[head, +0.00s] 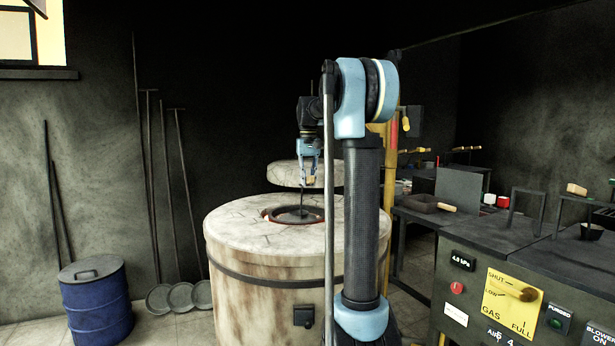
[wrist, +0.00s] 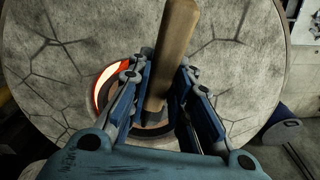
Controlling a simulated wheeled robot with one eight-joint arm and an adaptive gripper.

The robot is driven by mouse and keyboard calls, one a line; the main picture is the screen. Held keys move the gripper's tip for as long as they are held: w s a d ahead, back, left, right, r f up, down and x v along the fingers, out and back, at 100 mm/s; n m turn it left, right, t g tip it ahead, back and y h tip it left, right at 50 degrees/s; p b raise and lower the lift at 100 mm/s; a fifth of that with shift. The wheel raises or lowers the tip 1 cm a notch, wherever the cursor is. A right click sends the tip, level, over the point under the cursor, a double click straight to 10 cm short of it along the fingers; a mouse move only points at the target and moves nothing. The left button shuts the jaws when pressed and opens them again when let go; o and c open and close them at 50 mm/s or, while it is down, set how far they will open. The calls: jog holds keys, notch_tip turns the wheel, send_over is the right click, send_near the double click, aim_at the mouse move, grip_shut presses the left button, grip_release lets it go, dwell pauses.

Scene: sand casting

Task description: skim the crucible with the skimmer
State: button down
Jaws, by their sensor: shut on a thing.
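My gripper (head: 310,168) is over the round furnace (head: 262,262) and shut on the skimmer. The skimmer's wooden handle (wrist: 174,45) passes between the fingers (wrist: 158,98) in the wrist view. Its thin dark rod (head: 303,200) points down into the furnace's top opening in the head view. The skimmer's lower end is hidden, so I cannot tell whether it touches the melt. The crucible (head: 290,215) sits inside the opening, and only its dark rim area shows. In the wrist view a bright orange-white glow (wrist: 104,88) shows at the left of the opening.
The pale furnace lid (head: 300,173) is off the opening, behind my gripper. Long tools lean on the wall at left, above several round discs (head: 180,296). A blue drum (head: 96,300) stands at far left. A control panel (head: 500,300) and dark benches fill the right.

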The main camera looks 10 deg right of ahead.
aim_at(300, 185)
jog(key=shift+f, duration=2.75)
jog(key=shift+w, duration=0.1)
jog(key=shift+w+a+r, duration=0.1)
jog(key=shift+w+a, duration=0.3)
jog(key=shift+w, duration=0.7)
jog(key=shift+w+a+f, duration=0.1)
jog(key=shift+w+a, duration=0.25)
jog(key=shift+w, duration=0.75)
jog(key=shift+w+a+r, duration=0.1)
jog(key=shift+w+a, duration=0.3)
jog(key=shift+w, duration=0.7)
jog(key=shift+s+a, duration=1.8)
jog(key=shift+s, duration=1.75)
jog(key=s+d, duration=0.3)
jog(key=d, duration=0.3)
jog(key=shift+s, duration=0.25)
jog(key=shift+w+d, duration=0.1)
